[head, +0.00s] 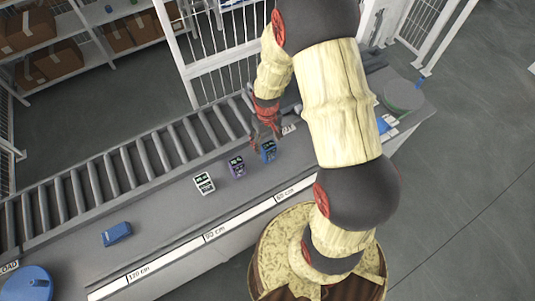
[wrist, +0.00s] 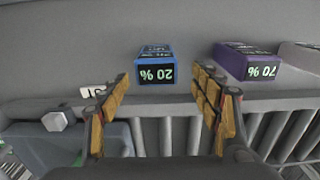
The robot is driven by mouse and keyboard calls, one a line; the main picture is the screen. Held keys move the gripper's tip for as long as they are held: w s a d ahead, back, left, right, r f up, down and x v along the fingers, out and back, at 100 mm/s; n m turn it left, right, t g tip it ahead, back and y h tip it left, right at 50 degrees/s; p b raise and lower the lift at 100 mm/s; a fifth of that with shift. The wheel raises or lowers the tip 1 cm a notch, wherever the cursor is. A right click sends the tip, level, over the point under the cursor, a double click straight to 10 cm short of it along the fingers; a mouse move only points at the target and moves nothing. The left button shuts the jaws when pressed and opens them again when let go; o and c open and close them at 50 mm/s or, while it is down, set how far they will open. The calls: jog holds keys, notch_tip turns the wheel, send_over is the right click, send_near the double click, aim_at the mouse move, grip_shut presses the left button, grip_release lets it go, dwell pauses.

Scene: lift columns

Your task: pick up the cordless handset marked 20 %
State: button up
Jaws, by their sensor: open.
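The blue handset marked 20 % (wrist: 156,66) stands on the grey bench surface. In the wrist view it lies ahead of my gripper (wrist: 163,85), between the lines of the two fingers, with its label upside down. My gripper is open and empty. In the head view the blue handset (head: 268,151) is beside my gripper (head: 265,138), which partly overlaps it. Whether the fingers reach around it cannot be told there.
A purple handset marked 70 % (wrist: 247,62) stands close beside the blue one. A white handset (head: 204,183) is farther left in the head view. A roller conveyor (head: 130,160) runs behind. A blue object (head: 117,233) lies on the bench at left, where the surface is mostly clear.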

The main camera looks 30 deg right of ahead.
aim_at(269, 152)
jog(key=shift+s+d+f, duration=0.1)
jog(key=shift+f, duration=1.1)
jog(key=shift+s+d+f, duration=0.1)
jog(key=shift+f, duration=1.05)
jog(key=shift+c, duration=0.3)
jog(key=c, duration=1.4)
jog(key=shift+o, duration=0.2)
jog(key=shift+r, duration=0.1)
